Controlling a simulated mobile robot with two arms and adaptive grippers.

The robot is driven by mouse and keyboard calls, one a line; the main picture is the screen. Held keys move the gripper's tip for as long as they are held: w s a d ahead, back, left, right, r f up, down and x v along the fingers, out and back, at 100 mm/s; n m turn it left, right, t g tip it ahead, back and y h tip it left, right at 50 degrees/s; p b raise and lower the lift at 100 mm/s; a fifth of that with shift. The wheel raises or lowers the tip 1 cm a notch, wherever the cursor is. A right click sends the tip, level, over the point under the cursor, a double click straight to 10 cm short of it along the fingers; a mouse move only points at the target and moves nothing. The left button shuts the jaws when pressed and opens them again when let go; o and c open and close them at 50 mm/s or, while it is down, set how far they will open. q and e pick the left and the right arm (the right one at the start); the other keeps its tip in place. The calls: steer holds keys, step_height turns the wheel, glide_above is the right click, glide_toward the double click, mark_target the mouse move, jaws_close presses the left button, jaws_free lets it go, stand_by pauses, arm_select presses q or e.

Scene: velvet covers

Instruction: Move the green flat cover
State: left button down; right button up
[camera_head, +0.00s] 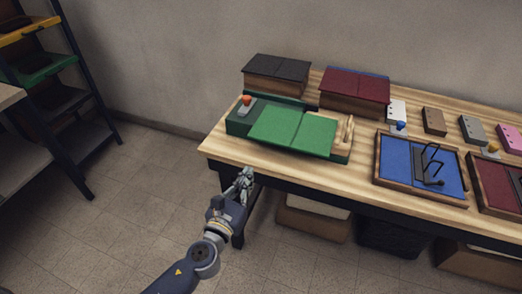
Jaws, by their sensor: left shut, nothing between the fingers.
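The green flat cover (294,131) lies tilted on top of a box near the left end of the wooden table (225,147). It has a seam across its middle and leaves part of the box's right end uncovered. A dark green block with an orange knob (246,101) is at its left. My left gripper (246,174) is shut and empty. It is in front of the table's front edge, below and left of the cover, and apart from it. My right gripper is not in view.
Boxes with a black top (278,68) and a dark red top (356,86) stand behind the cover. A blue tray with a black wire piece (400,165) is to the right. Boxes (312,221) sit under the table. A shelf (68,120) stands far left; floor between is clear.

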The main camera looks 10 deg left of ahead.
mark_target(265, 141)
arm_select(q)
steer(key=w, duration=0.3)
steer(key=w+d, duration=0.1)
steer(key=w, duration=0.7)
steer(key=shift+w+d+p, duration=0.15)
steer(key=shift+p, duration=0.15)
steer(key=shift+w+d+b, duration=0.15)
steer(key=shift+w+b, duration=0.2)
steer(key=shift+w, duration=1.25)
